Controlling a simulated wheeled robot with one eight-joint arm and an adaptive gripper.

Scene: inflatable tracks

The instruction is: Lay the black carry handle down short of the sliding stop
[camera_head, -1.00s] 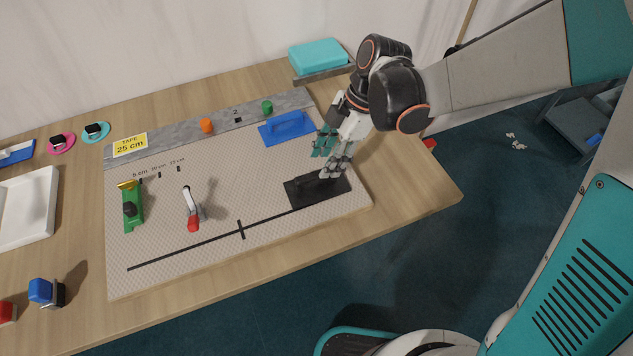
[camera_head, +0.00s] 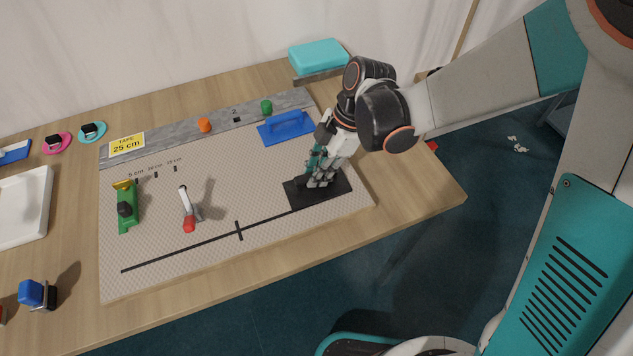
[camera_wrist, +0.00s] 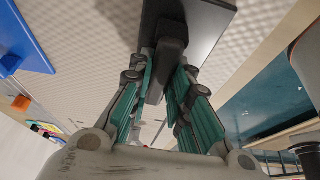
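The black carry handle (camera_head: 336,187), a dark flat plate with a raised grip bar, lies at the right end of the patterned board, over the end of a black line. In the wrist view the handle (camera_wrist: 207,32) fills the top middle. My gripper (camera_head: 315,183) is down at the grip bar, pointing downward. In the wrist view its teal-lined fingers (camera_wrist: 166,75) stand on either side of the bar; whether they press on it is unclear. A green block with a black knob and yellow end (camera_head: 127,207), seemingly the sliding stop, is at the board's left side.
A blue handled plate (camera_head: 287,128) lies behind the black one. A red-tipped lever clamp (camera_head: 189,215) stands mid-left on the board (camera_head: 215,255). Orange (camera_head: 205,125) and green (camera_head: 266,107) knobs sit on the grey back strip. The board's middle is clear.

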